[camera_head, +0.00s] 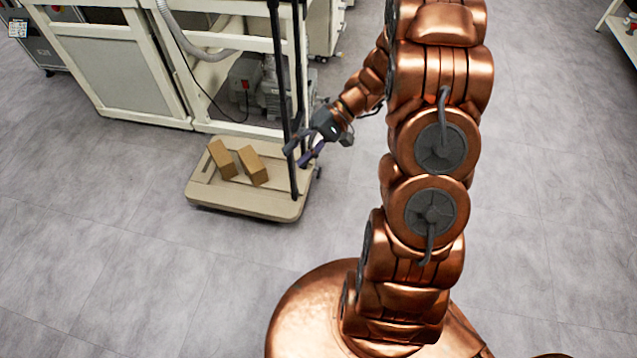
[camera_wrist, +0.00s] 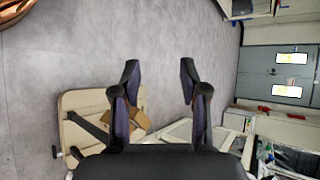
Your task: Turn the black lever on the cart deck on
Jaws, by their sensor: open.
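The beige cart deck (camera_head: 240,198) stands on the floor in front of the white-framed machine; part of it shows sideways in the wrist view (camera_wrist: 76,103). Black upright bars (camera_head: 275,62) rise at the cart's right side. I cannot make out a separate black lever on the deck in either view. My gripper (camera_head: 296,155) is open and empty, by the bars above the deck's right edge. In the wrist view the open fingers (camera_wrist: 159,75) stand wide apart with nothing between them, and they hide part of the cart.
Two brown boxes (camera_head: 222,159) (camera_head: 252,166) lie on the deck. The white-framed machine (camera_head: 115,65) stands behind the cart, with a grey pump (camera_head: 272,92) and a pale hose (camera_head: 190,45). The floor (camera_head: 90,240) is clear in front and to the left.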

